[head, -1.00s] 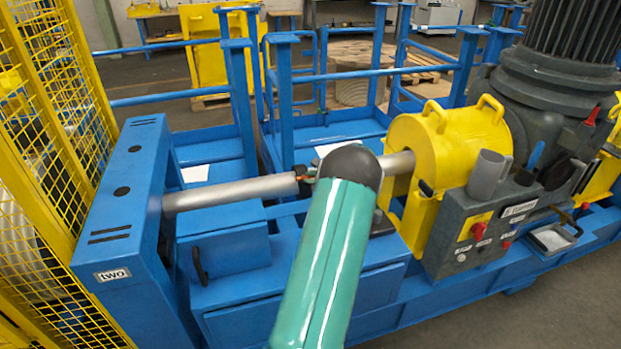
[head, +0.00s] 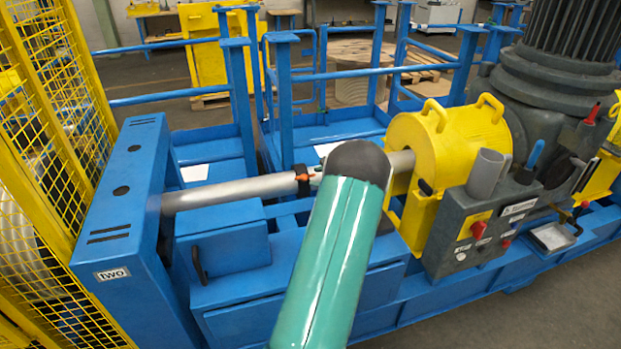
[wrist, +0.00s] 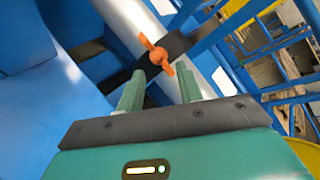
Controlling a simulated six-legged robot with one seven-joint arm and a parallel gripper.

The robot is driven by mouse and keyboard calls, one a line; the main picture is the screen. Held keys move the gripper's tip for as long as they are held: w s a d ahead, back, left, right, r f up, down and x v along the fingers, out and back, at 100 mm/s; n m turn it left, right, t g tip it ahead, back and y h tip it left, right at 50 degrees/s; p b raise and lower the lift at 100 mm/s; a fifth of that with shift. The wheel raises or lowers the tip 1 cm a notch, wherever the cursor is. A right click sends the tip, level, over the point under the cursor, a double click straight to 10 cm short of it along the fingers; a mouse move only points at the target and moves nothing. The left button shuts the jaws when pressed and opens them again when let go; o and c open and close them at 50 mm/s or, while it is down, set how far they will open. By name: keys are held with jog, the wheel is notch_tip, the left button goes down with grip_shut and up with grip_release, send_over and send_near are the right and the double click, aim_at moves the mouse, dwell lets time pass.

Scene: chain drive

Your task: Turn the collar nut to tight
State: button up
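The collar nut (wrist: 155,54) is orange with wings and sits on a black collar (wrist: 178,43) around the silver shaft (wrist: 205,58). In the head view the nut (head: 303,178) is a small orange piece on the dark collar (head: 302,188), midway along the shaft (head: 235,190). My gripper (wrist: 160,69) has its two green fingers apart, just below the nut in the wrist view. One orange wing points down between the fingertips; I cannot tell whether they touch it. In the head view my own arm hides most of the gripper.
A blue housing marked "two" (head: 120,230) stands at the left end of the shaft, beside a yellow mesh guard (head: 50,130). A yellow cover (head: 450,145) and a grey control box (head: 470,235) stand to the right. Blue rails (head: 340,74) run behind.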

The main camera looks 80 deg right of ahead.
jog(key=v, duration=1)
jog(key=shift+w+a+r, duration=0.2)
jog(key=shift+a+r, duration=0.1)
